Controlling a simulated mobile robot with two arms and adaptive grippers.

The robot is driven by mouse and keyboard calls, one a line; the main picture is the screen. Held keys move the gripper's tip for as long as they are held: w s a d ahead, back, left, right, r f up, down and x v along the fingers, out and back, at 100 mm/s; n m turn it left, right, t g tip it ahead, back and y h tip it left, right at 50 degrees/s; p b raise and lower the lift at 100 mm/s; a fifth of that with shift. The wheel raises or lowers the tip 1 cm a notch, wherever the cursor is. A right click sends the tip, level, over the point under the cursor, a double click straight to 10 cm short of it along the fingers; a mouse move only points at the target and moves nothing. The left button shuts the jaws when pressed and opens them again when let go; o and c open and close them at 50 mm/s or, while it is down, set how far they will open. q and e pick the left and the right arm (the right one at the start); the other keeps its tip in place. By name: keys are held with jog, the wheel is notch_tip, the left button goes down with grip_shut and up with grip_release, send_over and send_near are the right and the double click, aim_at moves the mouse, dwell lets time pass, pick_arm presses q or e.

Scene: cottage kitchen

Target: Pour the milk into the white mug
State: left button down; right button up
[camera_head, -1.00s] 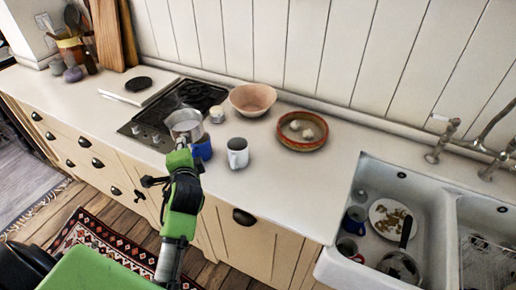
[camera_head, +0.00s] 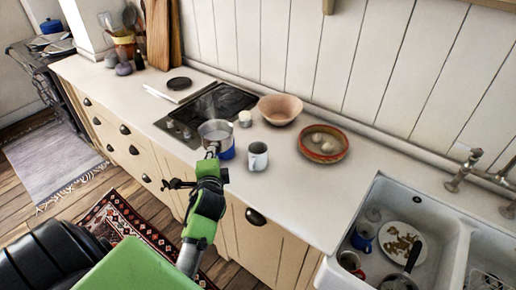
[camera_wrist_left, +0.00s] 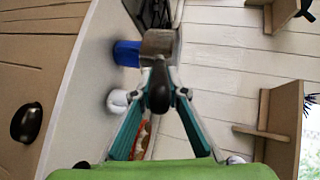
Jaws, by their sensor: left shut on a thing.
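My left gripper (camera_head: 211,157) is shut on the handle of a metal saucepan (camera_head: 217,133). The pan looks about level, above and behind the blue mug (camera_head: 228,153). Whether milk is in it is unclear. The white mug (camera_head: 258,157) stands upright on the counter, right of the pan and apart from it. In the left wrist view the gripper (camera_wrist_left: 158,88) holds the dark handle, with the pan (camera_wrist_left: 160,42) beyond. The blue mug (camera_wrist_left: 127,53) and white mug (camera_wrist_left: 117,101) show to the left there. My right gripper is not in view.
Behind the mugs are a small pale jar (camera_head: 245,119), a pink bowl (camera_head: 281,111) and a red-rimmed dish (camera_head: 306,151). A dark hob (camera_head: 235,97) lies behind the pan. A sink (camera_head: 440,232) with dishes is at the right.

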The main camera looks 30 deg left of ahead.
pick_arm(q)
jog(key=w+d+m+y+b, duration=0.3)
jog(key=d+m+b, duration=0.3)
jog(key=b, duration=0.5)
jog(key=shift+w+d+f+m, duration=0.2)
jog(key=shift+w+d+m, duration=0.2)
jog(key=shift+w+d, duration=0.4)
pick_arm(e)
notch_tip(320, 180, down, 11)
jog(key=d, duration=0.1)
pick_arm(q)
jog(key=shift+w+f+b, duration=0.1)
jog(key=shift+f+b, duration=0.1)
jog(key=shift+b, duration=0.15)
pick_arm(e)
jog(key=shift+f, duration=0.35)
